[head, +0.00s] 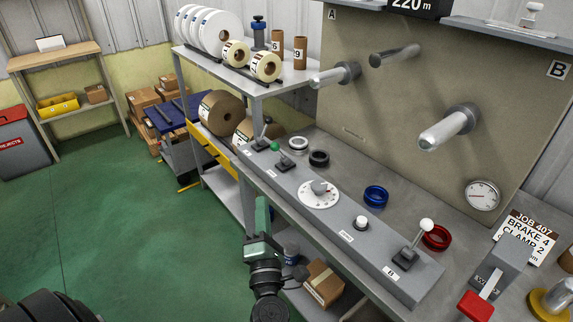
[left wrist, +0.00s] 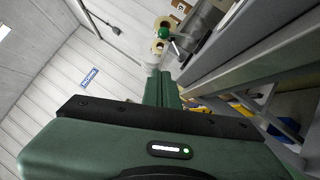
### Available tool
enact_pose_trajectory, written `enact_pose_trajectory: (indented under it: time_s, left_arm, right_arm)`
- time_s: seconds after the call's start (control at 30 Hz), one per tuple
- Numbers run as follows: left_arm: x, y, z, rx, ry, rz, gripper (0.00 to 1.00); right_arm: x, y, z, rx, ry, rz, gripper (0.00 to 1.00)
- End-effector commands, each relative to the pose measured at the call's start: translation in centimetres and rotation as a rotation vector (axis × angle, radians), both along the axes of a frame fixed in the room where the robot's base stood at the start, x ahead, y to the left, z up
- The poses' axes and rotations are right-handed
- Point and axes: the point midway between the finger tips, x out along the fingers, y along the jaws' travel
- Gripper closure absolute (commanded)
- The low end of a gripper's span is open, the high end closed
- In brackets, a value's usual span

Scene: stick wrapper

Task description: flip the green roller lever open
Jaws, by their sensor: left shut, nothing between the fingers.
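The green roller lever (head: 275,147) has a round green knob on a short stem. It stands on a dark base near the far left end of the grey control panel and leans left. In the left wrist view, the green knob (left wrist: 163,33) shows just beyond the fingertips. My left gripper (head: 262,206) is shut and empty, in front of the panel's left part, nearer to me than the lever. Its green fingers (left wrist: 161,88) are together in the left wrist view. I see no contact with the lever. My right gripper is not in view.
Along the panel (head: 330,222) are a white dial (head: 319,194), a white button (head: 361,223) and a white-knobbed lever (head: 426,226). A shelf of rolls (head: 210,40) stands behind. Green floor at left is open.

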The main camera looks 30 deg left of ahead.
Motion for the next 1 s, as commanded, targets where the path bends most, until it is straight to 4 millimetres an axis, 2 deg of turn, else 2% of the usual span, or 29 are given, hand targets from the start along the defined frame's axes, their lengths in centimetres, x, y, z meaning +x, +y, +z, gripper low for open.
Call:
enact_pose_trajectory:
  time_s: [0.37, 0.47, 0.87, 1.0]
  left_arm:
    - [0.6, 0.3, 0.3, 0.004, 0.002, -0.001, 1.0]
    - [1.6, 1.0, 0.7, 0.007, 0.002, -0.002, 1.0]
    - [8.2, 5.6, 2.9, 0.008, 0.002, -0.001, 1.0]
    - [10.1, 5.1, 3.8, 0.005, 0.003, -0.003, 1.0]
  right_arm:
    - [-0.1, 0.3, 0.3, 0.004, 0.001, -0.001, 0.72]
    - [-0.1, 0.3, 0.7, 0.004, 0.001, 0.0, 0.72]
    - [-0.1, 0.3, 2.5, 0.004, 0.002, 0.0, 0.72]
    - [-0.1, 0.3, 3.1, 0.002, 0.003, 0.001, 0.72]
